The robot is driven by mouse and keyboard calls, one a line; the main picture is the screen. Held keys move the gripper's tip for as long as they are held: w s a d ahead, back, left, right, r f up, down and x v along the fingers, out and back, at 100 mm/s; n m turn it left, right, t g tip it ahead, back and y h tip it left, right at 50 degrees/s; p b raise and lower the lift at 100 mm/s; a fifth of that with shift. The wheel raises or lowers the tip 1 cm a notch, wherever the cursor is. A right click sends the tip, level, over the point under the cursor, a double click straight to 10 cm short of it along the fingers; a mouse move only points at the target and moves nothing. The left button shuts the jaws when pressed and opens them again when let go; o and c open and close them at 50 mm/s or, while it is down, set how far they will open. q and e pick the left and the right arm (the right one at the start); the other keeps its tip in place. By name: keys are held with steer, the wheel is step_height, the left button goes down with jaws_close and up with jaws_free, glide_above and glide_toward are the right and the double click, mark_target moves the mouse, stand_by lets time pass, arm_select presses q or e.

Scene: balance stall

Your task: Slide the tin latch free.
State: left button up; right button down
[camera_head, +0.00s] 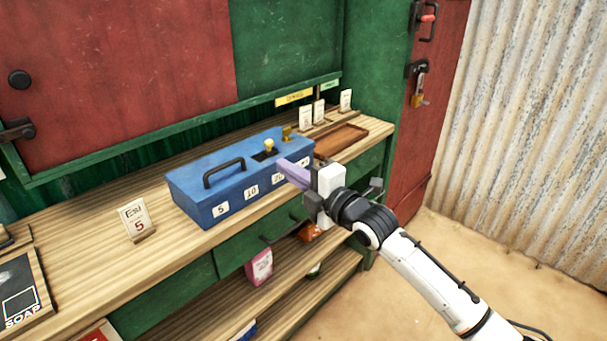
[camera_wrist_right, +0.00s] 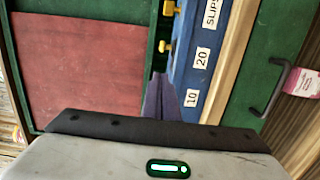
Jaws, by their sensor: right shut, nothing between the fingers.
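The blue tin (camera_head: 235,182) sits on the wooden counter, with a black handle (camera_head: 224,170) on its lid and number labels along its front. A brass knob (camera_head: 268,145) stands in a dark slot on the lid, and a second brass piece (camera_head: 287,134) sits farther right. Both brass pieces also show in the right wrist view (camera_wrist_right: 164,46). My right gripper (camera_head: 284,165), with purple fingers, is shut and empty at the tin's front right. It hides part of the front labels. I cannot tell whether it touches the tin. My left gripper is not in view.
A brown wooden tray (camera_head: 341,140) and several small price cards (camera_head: 319,110) stand right of the tin. A price card (camera_head: 136,217) marked 5 stands to its left. Green drawers (camera_head: 245,248) are below.

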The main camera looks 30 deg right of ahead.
steer(key=v, duration=0.5)
steer(key=shift+a, duration=0.1)
stand_by(0.3)
steer(key=s+a+f+m+g, duration=0.1)
steer(key=s+a+f+m, duration=0.2)
steer(key=f, duration=0.4)
steer(key=s+f+m+g+h, duration=0.1)
steer(key=s+f+m+g, duration=0.2)
steer(key=f, duration=0.4)
steer(key=s+a+f+m, duration=0.2)
steer(key=s+f+m, duration=0.1)
steer(key=s+f, duration=0.25)
steer(key=s+a+f+m+g, duration=0.2)
steer(key=s+f+m, duration=0.3)
steer(key=s+f, duration=0.3)
steer(key=s+a+f+m+g+h, duration=0.1)
steer(key=s+a+f+m+g, duration=0.1)
steer(key=s+f+m, duration=0.2)
steer(key=s+f, duration=0.3)
steer(key=s, duration=0.4)
steer(key=shift+s+a+f+m+g, duration=0.2)
steer(key=shift+a+f+m+g, duration=0.15)
steer(key=shift+f+m+g, duration=0.05)
steer(key=shift+d, duration=0.15)
